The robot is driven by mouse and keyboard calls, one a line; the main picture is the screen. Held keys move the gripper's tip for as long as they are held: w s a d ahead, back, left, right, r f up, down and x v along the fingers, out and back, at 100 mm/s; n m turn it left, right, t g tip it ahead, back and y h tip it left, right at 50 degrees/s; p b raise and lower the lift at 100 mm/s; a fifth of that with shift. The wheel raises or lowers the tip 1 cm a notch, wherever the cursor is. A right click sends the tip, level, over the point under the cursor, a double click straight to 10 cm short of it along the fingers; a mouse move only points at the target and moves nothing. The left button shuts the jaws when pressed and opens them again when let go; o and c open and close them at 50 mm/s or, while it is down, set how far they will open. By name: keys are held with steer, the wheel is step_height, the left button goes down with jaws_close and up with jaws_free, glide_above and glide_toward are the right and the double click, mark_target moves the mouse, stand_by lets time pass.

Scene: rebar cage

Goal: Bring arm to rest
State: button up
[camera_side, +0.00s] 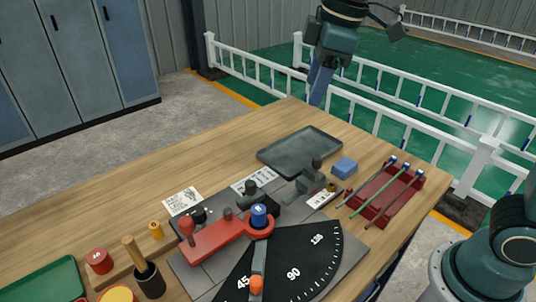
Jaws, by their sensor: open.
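My gripper (319,82) hangs from my wrist at the top of the view, pointing down over the far edge of the wooden table. Its jaws are open and I see nothing between them. It is apart from the bending fixture. The fixture has a red lever (215,241) with a blue knob (259,214) and a black angle dial (305,262) marked 45, 90 and 130.
A grey tray (300,150), a blue block (344,167) and a red rack (403,193) holding several rods, one green, are on the table. A red cylinder (97,261), a dark cup (150,281) and a green tray (45,284) are at left. White railings (375,115) stand behind.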

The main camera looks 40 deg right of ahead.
steer(key=s+d+f+m+t, duration=0.1)
steer(key=s+d+f+m, duration=0.2)
steer(key=s, duration=0.6)
steer(key=s+d+f+m+t, duration=0.2)
steer(key=s+d+m, duration=0.4)
steer(key=s, duration=0.3)
steer(key=shift+s+f+h, duration=0.3)
steer(key=shift+f+h, duration=0.1)
